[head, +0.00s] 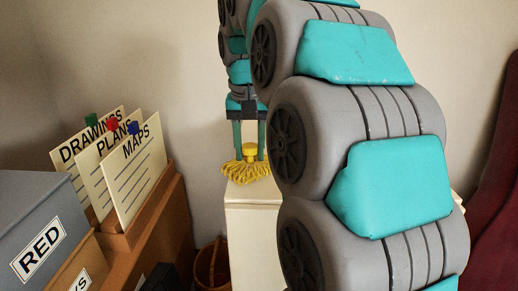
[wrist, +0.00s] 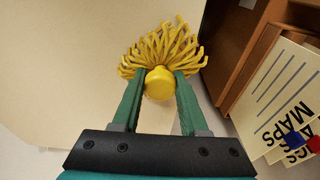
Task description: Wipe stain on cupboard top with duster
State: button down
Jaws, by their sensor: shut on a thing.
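My gripper (head: 249,150) is shut on the yellow duster (head: 247,170), which has a round yellow knob and a fringe of thick yellow strands. In the wrist view my gripper (wrist: 159,88) has its two green fingers on either side of the knob of the duster (wrist: 164,48). The duster is at the cream cupboard top (head: 240,191), near its left end in the head view. Its strands look to be touching or just above the top. The cupboard top (wrist: 60,60) also fills much of the wrist view. No stain shows. My arm hides most of the cupboard top in the head view.
A brown wooden file holder (head: 150,215) with cards marked DRAWINGS, PLANS and MAPS stands to the left. A grey box (head: 35,225) labelled RED is in front of it. A basket (head: 212,265) sits low beside the cupboard. A dark red thing (head: 495,190) stands at the right.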

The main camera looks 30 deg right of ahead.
jog(key=shift+w+a, duration=0.25)
jog(key=shift+a, duration=0.15)
jog(key=shift+r+p, duration=1.5)
jog(key=shift+r, duration=1.6)
